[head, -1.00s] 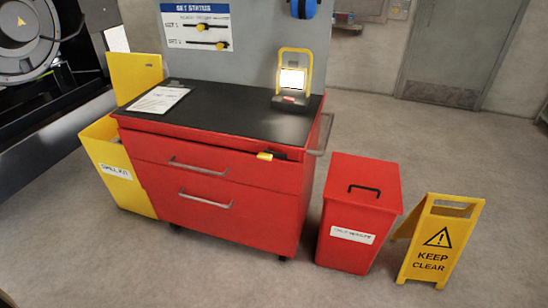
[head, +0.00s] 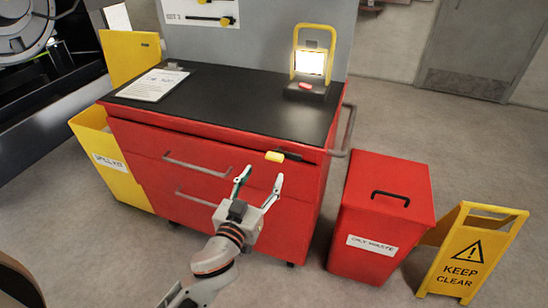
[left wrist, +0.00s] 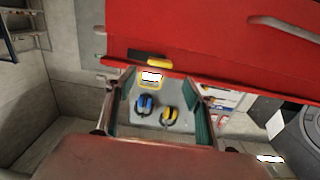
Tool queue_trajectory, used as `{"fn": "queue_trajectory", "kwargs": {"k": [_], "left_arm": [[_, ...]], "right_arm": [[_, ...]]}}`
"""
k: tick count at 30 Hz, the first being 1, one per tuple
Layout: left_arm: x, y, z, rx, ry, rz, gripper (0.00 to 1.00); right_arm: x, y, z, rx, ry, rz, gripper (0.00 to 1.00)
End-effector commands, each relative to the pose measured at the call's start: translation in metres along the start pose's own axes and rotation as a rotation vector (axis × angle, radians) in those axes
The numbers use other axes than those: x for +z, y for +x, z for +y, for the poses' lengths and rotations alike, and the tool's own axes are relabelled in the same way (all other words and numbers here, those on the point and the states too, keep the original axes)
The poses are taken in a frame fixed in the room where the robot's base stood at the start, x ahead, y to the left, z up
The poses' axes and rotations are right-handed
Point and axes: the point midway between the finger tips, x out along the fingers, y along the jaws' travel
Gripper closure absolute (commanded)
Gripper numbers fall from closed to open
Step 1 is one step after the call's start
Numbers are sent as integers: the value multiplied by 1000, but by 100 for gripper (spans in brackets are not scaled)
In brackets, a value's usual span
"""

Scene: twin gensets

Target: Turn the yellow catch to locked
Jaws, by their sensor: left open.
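The yellow catch (head: 275,156) sits on a dark bar at the top right of the red tool cabinet's (head: 140,150) front, just under the black worktop. It also shows at the upper middle of the left wrist view (left wrist: 159,63), lying crosswise against the red cabinet edge. My left gripper (head: 262,175) is open and empty. Its fingertips point up toward the catch and appear just below it in the head view. In the left wrist view the catch lies just beyond the gap between the fingers (left wrist: 158,80). My right gripper is not in view.
A clipboard (head: 152,85) and lit yellow work lamp (head: 312,62) are on the worktop. A yellow bin (head: 112,160) stands left; a red lidded bin (head: 385,210) and a yellow sign (head: 468,262) stand right. Drawer handles (head: 197,166) jut from the cabinet front.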

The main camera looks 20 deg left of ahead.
Motion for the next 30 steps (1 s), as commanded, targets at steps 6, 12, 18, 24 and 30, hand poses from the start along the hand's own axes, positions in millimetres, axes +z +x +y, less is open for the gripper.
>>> {"fn": "queue_trajectory", "kwargs": {"k": [6, 12, 18, 24, 30], "left_arm": [[-3, 28, 0, 1, 5, 3, 47], [-1, 56, 0, 1, 4, 1, 47], [0, 71, 0, 1, 3, -2, 47], [0, 74, 0, 1, 2, -2, 47], [0, 73, 0, 1, 2, -2, 68]], "right_arm": [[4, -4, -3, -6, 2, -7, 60], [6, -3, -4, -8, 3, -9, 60], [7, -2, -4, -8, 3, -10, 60], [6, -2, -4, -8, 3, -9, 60], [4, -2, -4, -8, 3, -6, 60]]}}
